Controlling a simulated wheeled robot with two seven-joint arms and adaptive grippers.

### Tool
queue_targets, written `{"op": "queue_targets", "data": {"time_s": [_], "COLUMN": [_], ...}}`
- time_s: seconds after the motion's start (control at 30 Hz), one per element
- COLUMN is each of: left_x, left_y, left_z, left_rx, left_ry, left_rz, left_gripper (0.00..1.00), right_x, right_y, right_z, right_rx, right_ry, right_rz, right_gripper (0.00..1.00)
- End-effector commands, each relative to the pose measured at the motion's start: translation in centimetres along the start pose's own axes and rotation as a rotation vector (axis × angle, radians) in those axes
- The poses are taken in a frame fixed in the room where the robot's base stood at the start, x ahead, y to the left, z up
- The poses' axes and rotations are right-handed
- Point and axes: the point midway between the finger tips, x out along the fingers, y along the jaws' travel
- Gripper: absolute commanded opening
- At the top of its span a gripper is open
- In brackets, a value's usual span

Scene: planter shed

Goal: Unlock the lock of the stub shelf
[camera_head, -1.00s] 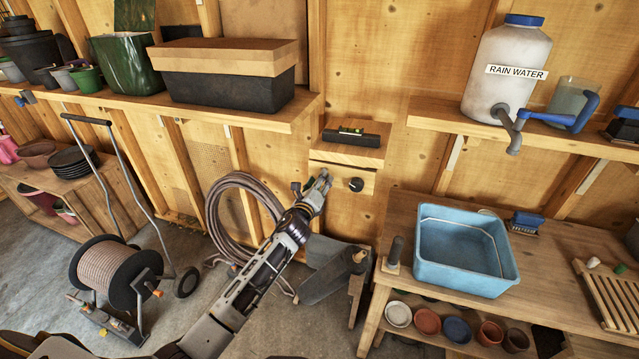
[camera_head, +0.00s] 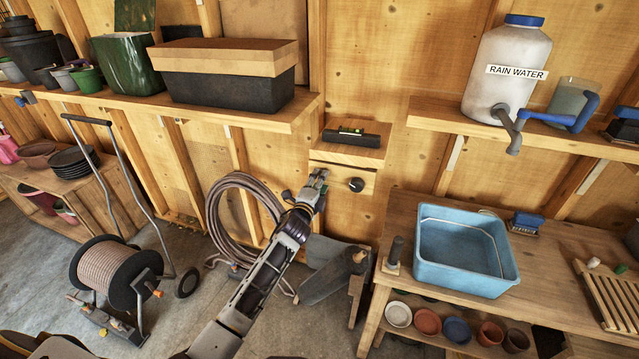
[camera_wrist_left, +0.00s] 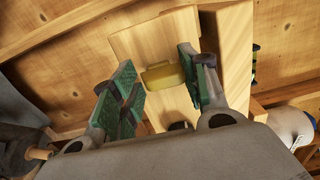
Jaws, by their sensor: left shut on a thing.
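The stub shelf (camera_head: 335,152) is a short wooden shelf on the back wall, with a wooden front panel (camera_head: 342,176) under it. A dark round knob (camera_head: 356,184) is on the panel's right part. My left gripper (camera_head: 319,185) is at the panel's left part. In the left wrist view, a brass lock piece (camera_wrist_left: 163,76) sits on the pale wood between the green-padded fingers of my left gripper (camera_wrist_left: 163,92), which is shut on it. In the head view the gripper hides this piece. My right gripper is not in view.
A dark block with a green spirit level (camera_head: 351,131) lies on the stub shelf. A long planter shelf (camera_head: 235,113) is at upper left, a coiled hose (camera_head: 222,215) below. A bench with a blue basin (camera_head: 465,278) stands to the right.

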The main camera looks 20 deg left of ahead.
Motion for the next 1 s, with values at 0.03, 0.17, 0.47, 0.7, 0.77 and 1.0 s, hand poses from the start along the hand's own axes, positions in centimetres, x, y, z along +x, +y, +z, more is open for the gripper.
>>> {"op": "queue_targets", "data": {"time_s": [0.03, 0.17, 0.47, 0.7, 0.77, 1.0], "left_x": [-0.02, -0.02, -0.02, -0.02, -0.02, -0.01], "left_y": [0.11, 0.12, 0.14, 0.11, 0.09, 0.04], "left_z": [0.01, 0.01, 0.01, 0.01, 0.0, 0.0], "left_rx": [-0.011, -0.029, -0.033, -0.032, -0.031, -0.03], "left_ry": [-0.001, 0.0, 0.0, 0.0, 0.0, 0.0], "left_rz": [0.002, 0.002, 0.002, 0.002, 0.002, 0.001], "left_gripper": [0.21, 0.21, 0.21, 0.66, 0.66, 0.66], "right_x": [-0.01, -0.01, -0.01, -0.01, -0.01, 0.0], "right_y": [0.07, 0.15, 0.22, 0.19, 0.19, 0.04], "right_z": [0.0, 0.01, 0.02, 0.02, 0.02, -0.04], "right_rx": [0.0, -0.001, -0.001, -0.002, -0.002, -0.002], "right_ry": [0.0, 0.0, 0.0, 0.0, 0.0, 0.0], "right_rz": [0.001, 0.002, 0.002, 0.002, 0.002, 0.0], "right_gripper": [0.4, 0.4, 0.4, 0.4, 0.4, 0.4]}}
